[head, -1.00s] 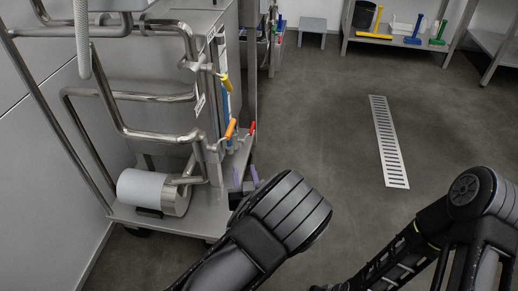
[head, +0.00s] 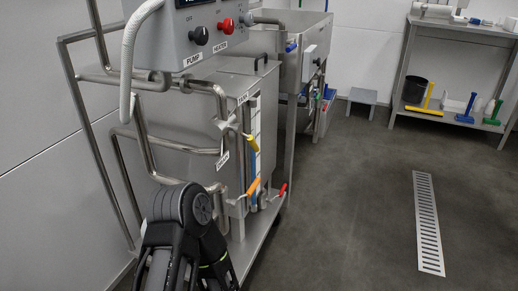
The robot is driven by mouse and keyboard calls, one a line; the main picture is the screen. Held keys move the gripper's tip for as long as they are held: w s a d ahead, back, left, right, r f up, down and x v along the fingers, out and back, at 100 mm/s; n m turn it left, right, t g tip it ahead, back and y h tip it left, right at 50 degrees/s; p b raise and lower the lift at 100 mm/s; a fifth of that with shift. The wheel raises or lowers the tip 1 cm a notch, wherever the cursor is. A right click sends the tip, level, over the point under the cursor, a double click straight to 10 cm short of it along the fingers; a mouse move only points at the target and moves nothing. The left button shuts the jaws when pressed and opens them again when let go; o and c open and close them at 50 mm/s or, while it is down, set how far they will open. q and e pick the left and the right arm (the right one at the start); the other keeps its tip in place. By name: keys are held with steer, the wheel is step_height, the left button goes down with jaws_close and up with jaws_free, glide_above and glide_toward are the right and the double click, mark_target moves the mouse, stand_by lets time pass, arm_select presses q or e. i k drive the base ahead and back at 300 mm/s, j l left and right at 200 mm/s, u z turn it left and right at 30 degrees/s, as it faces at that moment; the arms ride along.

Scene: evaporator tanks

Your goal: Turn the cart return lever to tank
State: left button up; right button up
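The cart carries pipes with several coloured levers. A yellow lever (head: 251,143) sits on the upright pipe between a tag reading TANK (head: 243,99) above and a tag that seems to read DRAIN (head: 222,160) below. It tilts down to the right. Which lever is the cart return is not labelled legibly here. An orange lever (head: 253,187) and a red lever (head: 280,192) sit lower. A dark link of my arm stands at the lower left, in front of the cart's lower part. Neither gripper shows in the head view.
A control box (head: 205,32) with a black PUMP knob and a red HEATER knob is above the pipes. A pale hose (head: 128,60) hangs at left. A tank (head: 305,60) stands behind. Floor to the right is clear around a drain grate (head: 427,220).

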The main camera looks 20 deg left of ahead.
mark_target(237, 127)
steer(key=i+l, duration=0.2)
steer(key=i, duration=0.25)
steer(key=i+l, duration=0.2)
steer(key=i, duration=0.3)
steer(key=i+l, duration=0.15)
steer(key=i, duration=0.3)
steer(key=i+l, duration=0.2)
steer(key=i, duration=0.3)
steer(key=i+l, duration=0.2)
steer(key=i, duration=0.25)
steer(key=i+l, duration=0.2)
steer(key=i, duration=0.3)
steer(key=i+l, duration=0.15)
steer(key=i, duration=0.3)
steer(key=i+l, duration=0.2)
steer(key=i, duration=0.3)
steer(key=u, duration=4.2)
